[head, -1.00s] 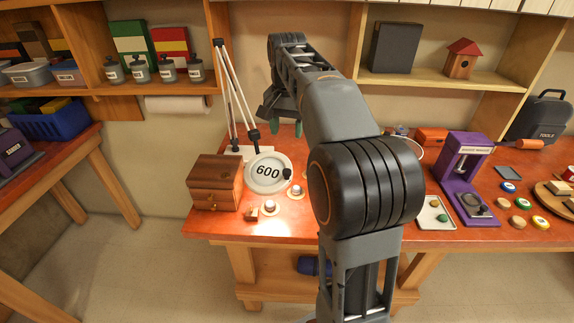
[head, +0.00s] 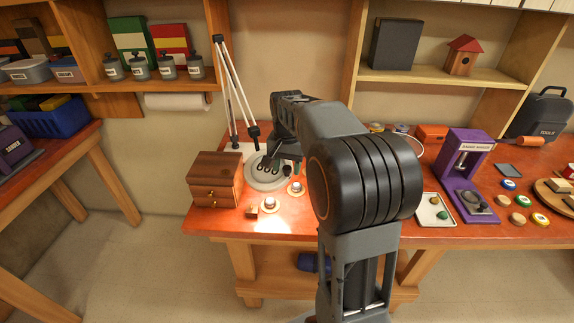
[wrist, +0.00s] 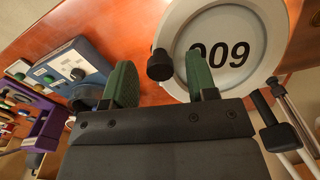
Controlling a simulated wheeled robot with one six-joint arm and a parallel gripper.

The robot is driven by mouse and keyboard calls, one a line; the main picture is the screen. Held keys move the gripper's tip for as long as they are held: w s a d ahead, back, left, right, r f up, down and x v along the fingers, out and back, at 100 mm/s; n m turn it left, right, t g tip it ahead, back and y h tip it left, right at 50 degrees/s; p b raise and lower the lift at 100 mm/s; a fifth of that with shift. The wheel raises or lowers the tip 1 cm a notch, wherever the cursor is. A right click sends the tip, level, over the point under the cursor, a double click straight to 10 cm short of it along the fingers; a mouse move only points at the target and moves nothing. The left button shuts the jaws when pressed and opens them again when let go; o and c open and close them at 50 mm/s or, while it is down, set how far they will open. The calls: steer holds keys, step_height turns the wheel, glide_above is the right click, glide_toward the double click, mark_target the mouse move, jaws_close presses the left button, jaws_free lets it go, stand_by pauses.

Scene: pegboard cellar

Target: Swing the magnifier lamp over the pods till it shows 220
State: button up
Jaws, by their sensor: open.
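The magnifier lamp's round pale head (head: 262,184) hangs at the left of the bench on a white jointed arm (head: 226,88). It shows 600, partly covered by my arm in the head view. In the wrist view the lamp head (wrist: 225,83) fills the upper right, with its number upside down. A black knob (wrist: 159,64) stands at its rim and also shows in the head view (head: 287,170). My gripper (wrist: 162,82) is open, its green fingertips on either side of the knob in the picture. Contact cannot be told. Two silver-topped pods (head: 296,188) (head: 268,204) sit in front of the lamp.
A wooden drawer box (head: 216,180) stands close left of the lamp. A purple press (head: 466,172) and a white tray (head: 435,211) stand to the right. A blue device (wrist: 78,66) shows in the wrist view.

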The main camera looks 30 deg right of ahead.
jaws_close()
stand_by(0.6)
